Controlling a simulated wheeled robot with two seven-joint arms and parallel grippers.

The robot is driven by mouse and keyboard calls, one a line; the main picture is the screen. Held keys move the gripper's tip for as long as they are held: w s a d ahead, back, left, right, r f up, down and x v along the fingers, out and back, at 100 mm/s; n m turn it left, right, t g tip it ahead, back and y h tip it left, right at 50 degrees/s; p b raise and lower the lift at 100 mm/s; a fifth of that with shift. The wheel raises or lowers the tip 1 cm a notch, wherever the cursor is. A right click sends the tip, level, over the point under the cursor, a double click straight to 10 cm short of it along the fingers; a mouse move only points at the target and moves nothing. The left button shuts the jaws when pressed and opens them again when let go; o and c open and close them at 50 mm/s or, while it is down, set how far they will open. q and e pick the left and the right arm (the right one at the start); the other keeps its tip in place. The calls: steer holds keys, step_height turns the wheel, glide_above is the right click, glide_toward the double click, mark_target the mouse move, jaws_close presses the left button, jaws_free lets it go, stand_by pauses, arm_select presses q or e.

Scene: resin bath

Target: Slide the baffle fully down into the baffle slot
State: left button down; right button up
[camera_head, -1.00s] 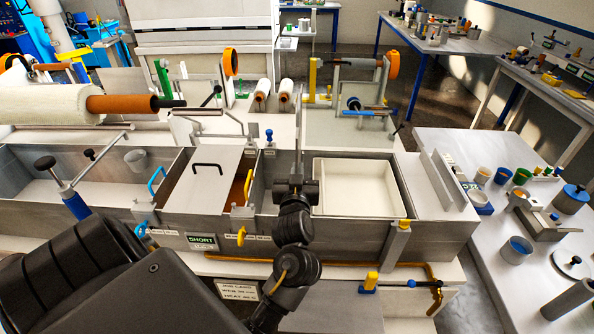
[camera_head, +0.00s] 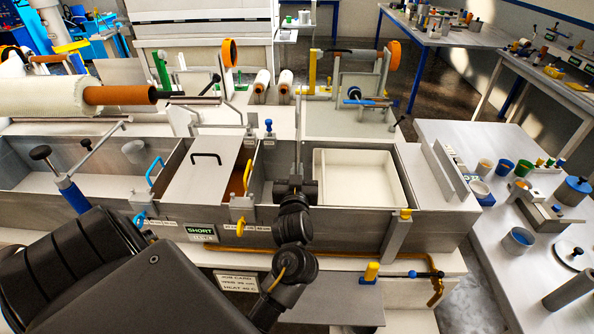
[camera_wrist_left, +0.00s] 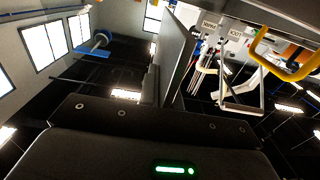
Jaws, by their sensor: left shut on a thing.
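My left gripper (camera_head: 297,188) reaches over the front wall of the long grey tank (camera_head: 440,215), beside the white inner tray (camera_head: 318,185). It is shut on what looks like the baffle, a thin grey plate seen nearly edge-on above the jaws (camera_head: 299,156). In the left wrist view a grey plate (camera_wrist_left: 176,55) stands out past the dark gripper body. Its lower edge and the baffle slot are hidden, so I cannot tell how deep it sits. My right gripper is not in view.
A yellow handle (camera_head: 248,178) and a blue handle (camera_head: 155,170) stand on the tank left of the gripper. A lid with a black handle (camera_head: 206,158) lies between them. A grey block with a yellow top (camera_head: 398,235) stands at the right front.

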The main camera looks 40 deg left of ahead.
arm_select(q)
steer(key=shift+r+p, duration=0.15)
steer(key=shift+p, duration=0.15)
stand_by(0.5)
stand_by(0.5)
steer(key=shift+f+b, duration=2)
steer(key=shift+f, duration=1)
step_height(320, 180, up, 5)
steer(key=p, duration=0.5)
steer(key=shift+r+p, duration=0.2)
steer(key=shift+p, duration=0.1)
steer(key=shift+f, duration=0.1)
